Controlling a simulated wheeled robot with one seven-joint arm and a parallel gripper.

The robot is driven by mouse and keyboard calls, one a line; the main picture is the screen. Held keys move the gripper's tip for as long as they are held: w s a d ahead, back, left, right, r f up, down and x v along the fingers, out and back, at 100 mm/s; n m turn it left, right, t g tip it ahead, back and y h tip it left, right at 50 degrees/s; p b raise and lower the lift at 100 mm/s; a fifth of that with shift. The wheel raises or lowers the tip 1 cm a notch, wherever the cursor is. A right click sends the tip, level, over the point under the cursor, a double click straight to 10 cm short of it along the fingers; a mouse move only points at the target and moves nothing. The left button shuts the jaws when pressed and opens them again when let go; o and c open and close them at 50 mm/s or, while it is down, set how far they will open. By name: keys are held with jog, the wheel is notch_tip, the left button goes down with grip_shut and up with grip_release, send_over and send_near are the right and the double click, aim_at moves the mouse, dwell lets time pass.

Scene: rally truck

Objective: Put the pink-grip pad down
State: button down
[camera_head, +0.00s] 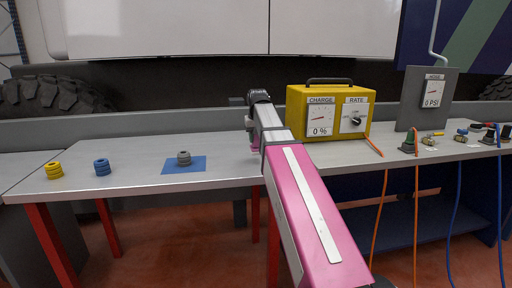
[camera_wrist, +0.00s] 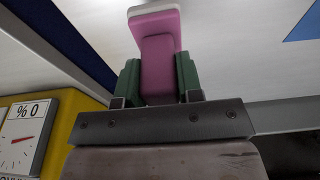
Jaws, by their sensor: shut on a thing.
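My gripper (camera_wrist: 158,78) is shut on the pink-grip pad (camera_wrist: 157,55), with its green fingers on either side of the pink grip. The pad's pale end (camera_wrist: 152,10) points away from the fingers, over the light bench top. In the head view my gripper (camera_head: 254,132) is at the far end of my arm, just left of the yellow charger box. The pad is mostly hidden there. I cannot tell whether the pad touches the bench top (camera_head: 225,172).
The yellow charger box (camera_head: 296,103) stands close to the right of my gripper. A blue mat (camera_head: 172,168) with a grey ringed piece (camera_head: 184,158) lies to the left. Blue (camera_head: 102,167) and yellow (camera_head: 54,170) ringed pieces stand farther left. Bench between mat and gripper is clear.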

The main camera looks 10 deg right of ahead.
aim_at(256, 145)
jog(key=shift+f, duration=1.95)
jog(key=shift+f, duration=0.1)
jog(key=c, duration=0.8)
grip_release()
jog(key=r, duration=0.4)
jog(key=s+r, duration=0.1)
jog(key=r, duration=0.3)
jog(key=s+r, duration=0.1)
jog(key=r, duration=0.3)
jog(key=shift+s, duration=0.15)
